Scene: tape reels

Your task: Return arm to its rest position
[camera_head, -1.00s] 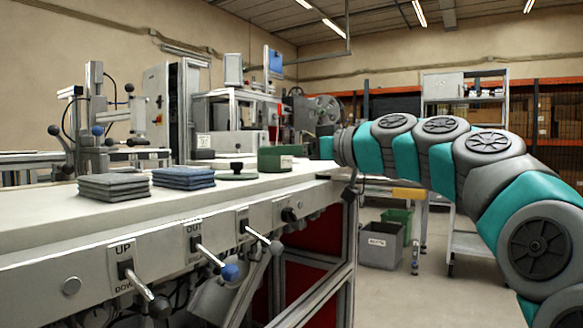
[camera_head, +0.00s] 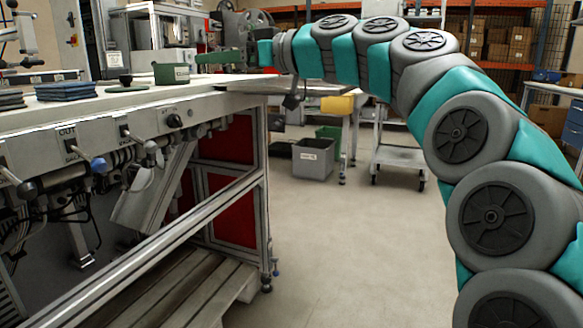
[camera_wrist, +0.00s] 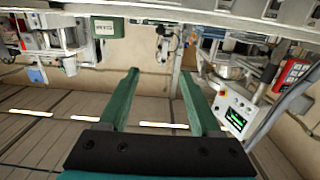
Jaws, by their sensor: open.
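My arm (camera_head: 420,70), teal and grey, arches from the lower right of the head view up and over to the left. Its wrist end is level with the far end of the bench. My gripper (camera_wrist: 160,75) shows in the wrist view with two green fingers wide apart and nothing between them.
A blue stack (camera_head: 66,91), a grey stack (camera_head: 10,100) and a dark disc with a knob (camera_head: 126,84) lie on the bench. Levers line its front. A grey bin (camera_head: 313,158) and a trolley (camera_head: 398,155) stand beyond. The floor between bench and arm is clear.

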